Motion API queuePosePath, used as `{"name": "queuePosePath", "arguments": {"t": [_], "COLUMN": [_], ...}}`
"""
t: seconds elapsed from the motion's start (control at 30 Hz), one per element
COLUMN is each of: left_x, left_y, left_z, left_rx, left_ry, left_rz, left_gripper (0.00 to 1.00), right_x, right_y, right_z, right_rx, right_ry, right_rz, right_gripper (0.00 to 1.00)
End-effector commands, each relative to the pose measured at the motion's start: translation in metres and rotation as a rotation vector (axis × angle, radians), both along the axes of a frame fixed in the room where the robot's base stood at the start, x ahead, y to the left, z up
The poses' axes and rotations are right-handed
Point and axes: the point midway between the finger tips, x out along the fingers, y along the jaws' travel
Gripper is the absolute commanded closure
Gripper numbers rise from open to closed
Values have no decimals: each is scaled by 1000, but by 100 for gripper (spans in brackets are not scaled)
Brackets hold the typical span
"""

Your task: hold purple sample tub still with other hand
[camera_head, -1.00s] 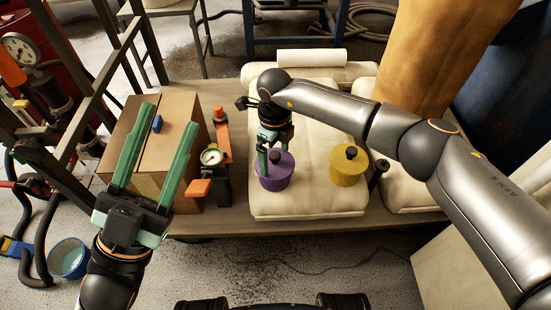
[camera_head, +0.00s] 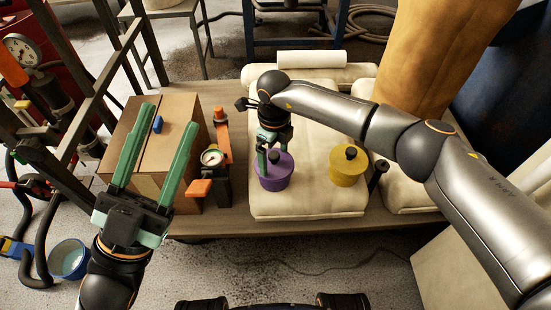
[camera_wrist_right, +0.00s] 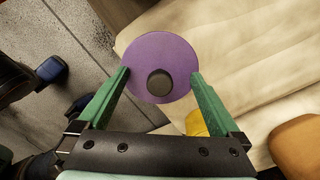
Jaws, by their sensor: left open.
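The purple sample tub (camera_head: 273,180) stands upright on the left front of a pale cushion, with a dark knob on its lid. My right gripper (camera_head: 268,160) reaches down onto it from above. In the right wrist view, the fingers (camera_wrist_right: 159,74) lie at opposite edges of the purple lid (camera_wrist_right: 155,50), seemingly closed on it, with the dark knob between them. The exact finger contact is partly hidden. My left gripper (camera_head: 168,125) is open and empty, in front of the cardboard box and left of the tub.
A yellow tub (camera_head: 348,168) with a dark knob stands right of the purple one on the same cushion (camera_head: 310,205). A cardboard box (camera_head: 180,112) and a gauge with orange handles (camera_head: 211,157) stand to the left. A blue bucket (camera_head: 69,259) is on the floor.

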Motion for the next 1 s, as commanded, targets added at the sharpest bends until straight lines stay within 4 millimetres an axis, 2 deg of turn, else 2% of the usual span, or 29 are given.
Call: {"name": "queuePosePath", "arguments": {"t": [0.03,0.17,0.53,0.6,0.73,0.87,1.0], "left_x": [0,0,0,0,0,0,0], "left_y": [0,0,0,0,0,0,0], "left_z": [-2,-2,0,0,0,0,-1], "left_rx": [0,0,-1,-1,-1,-1,-2], "left_ry": [0,0,0,-1,-1,-1,0], "left_rz": [0,0,-1,-1,-1,-1,0], "left_gripper": [50,50,50,50,50,50,50], "right_x": [-2,-2,-3,-9,-19,-36,-59], "right_y": [-5,-6,-4,-8,-10,-4,15], "right_z": [-12,0,75,67,66,67,69], "right_rx": [-11,-12,-3,70,204,390,579], "right_ry": [5,4,6,53,96,126,149], "right_rz": [-5,-6,1,63,178,290,347], "right_gripper": [0,0,0,0,0,0,0]}}
